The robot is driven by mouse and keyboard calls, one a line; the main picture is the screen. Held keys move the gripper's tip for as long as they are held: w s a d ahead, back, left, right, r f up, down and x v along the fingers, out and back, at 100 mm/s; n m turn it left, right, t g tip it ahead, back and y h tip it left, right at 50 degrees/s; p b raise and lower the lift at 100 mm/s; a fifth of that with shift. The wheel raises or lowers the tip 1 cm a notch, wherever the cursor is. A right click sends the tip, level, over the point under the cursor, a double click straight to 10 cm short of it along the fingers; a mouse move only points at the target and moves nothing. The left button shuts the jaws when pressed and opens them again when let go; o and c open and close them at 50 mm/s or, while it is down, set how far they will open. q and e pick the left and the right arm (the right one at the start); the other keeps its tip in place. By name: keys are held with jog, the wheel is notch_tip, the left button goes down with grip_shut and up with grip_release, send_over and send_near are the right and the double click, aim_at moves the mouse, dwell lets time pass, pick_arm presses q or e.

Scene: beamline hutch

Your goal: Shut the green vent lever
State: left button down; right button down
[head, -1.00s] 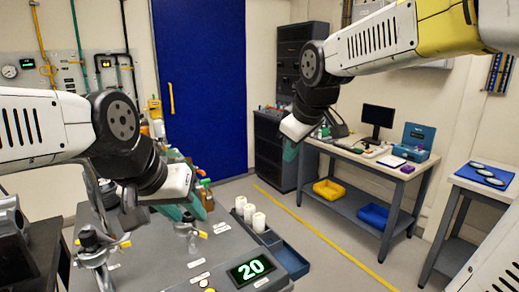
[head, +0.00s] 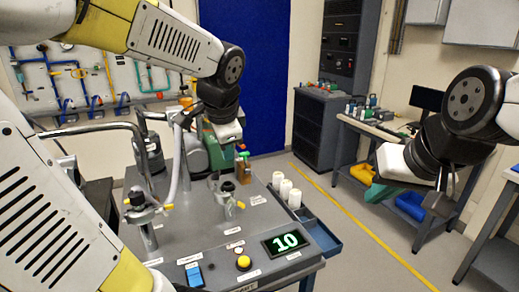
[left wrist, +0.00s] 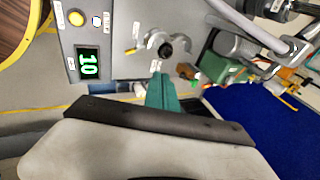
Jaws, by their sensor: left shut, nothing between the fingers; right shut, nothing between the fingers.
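On the grey cart (head: 215,225), two small valve fittings, one at the left (head: 143,208) and one at the middle (head: 227,190), carry yellow handles. My left gripper (head: 214,152) is over the back of the cart, in front of a green machine body (head: 194,158). In the left wrist view its teal fingers (left wrist: 162,92) are shut and empty, below the middle fitting (left wrist: 168,48) in the picture. My right gripper (head: 385,194) is shut and empty, right of the cart and apart from it.
A display (head: 287,243) reads 10, beside a yellow button (head: 243,263) and blue switch (head: 195,275). White cylinders (head: 286,190) stand in a tray at the cart's right. A wall panel (head: 75,88) with pipes and handles is at the left. Open floor lies right of the cart.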

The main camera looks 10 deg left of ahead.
pick_arm(q)
jog(key=w+f+m+y, duration=0.2)
jog(key=w+m, duration=0.7)
jog(key=w, duration=0.3)
jog(key=m+t+y, duration=0.2)
jog(key=m, duration=0.7)
send_near(245, 153)
jog(key=x, duration=0.6)
jog(key=shift+w+a+f, duration=0.15)
jog(key=shift+a+f, duration=0.1)
